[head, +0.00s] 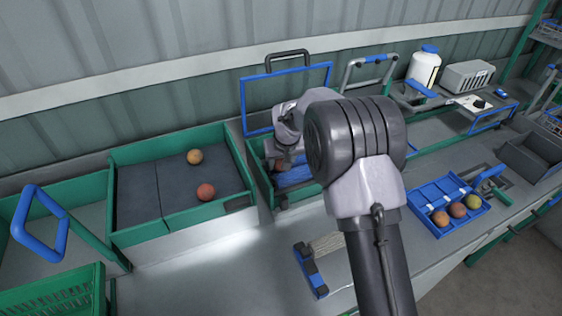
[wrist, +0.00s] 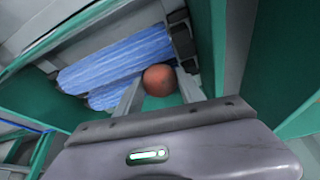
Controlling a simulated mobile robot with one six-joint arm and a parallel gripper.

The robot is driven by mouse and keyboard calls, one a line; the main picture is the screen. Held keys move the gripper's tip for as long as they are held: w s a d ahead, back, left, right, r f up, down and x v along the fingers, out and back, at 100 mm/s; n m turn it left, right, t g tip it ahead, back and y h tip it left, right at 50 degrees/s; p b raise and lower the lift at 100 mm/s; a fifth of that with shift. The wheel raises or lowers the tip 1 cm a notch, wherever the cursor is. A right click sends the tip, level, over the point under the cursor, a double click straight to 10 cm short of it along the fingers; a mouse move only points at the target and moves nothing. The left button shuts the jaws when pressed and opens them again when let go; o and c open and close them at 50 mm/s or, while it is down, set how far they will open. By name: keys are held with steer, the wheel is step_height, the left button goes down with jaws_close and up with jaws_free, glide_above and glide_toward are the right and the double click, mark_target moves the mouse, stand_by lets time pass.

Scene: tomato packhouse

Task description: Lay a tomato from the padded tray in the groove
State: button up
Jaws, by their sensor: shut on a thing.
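My gripper (wrist: 160,84) is shut on a red-orange tomato (wrist: 159,80), held between its two fingers in the wrist view. Beside and beyond it lie two blue rollers (wrist: 117,58) with a groove (wrist: 108,83) between them, partly hidden by a finger and the tomato. I cannot tell whether the tomato touches the rollers. In the head view my gripper (head: 283,160) is low in the green-walled roller station, and the rollers (head: 294,176) show partly behind my arm. The padded tray (head: 137,192) at left holds an orange tomato (head: 195,157) and a redder tomato (head: 206,191).
A blue upright frame (head: 243,104) stands behind the roller station. A blue sectioned tray (head: 424,217) with several tomatoes is at right. A blue-and-black tool (head: 311,270) lies on the bench in front. A white bottle (head: 424,67) and a grey box (head: 466,76) stand at the back right.

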steer(key=shift+f, duration=0.25)
steer(key=o, duration=1)
steer(key=c, duration=0.3)
steer(key=shift+r, duration=0.1)
step_height(320, 180, up, 7)
steer(key=p, duration=0.4)
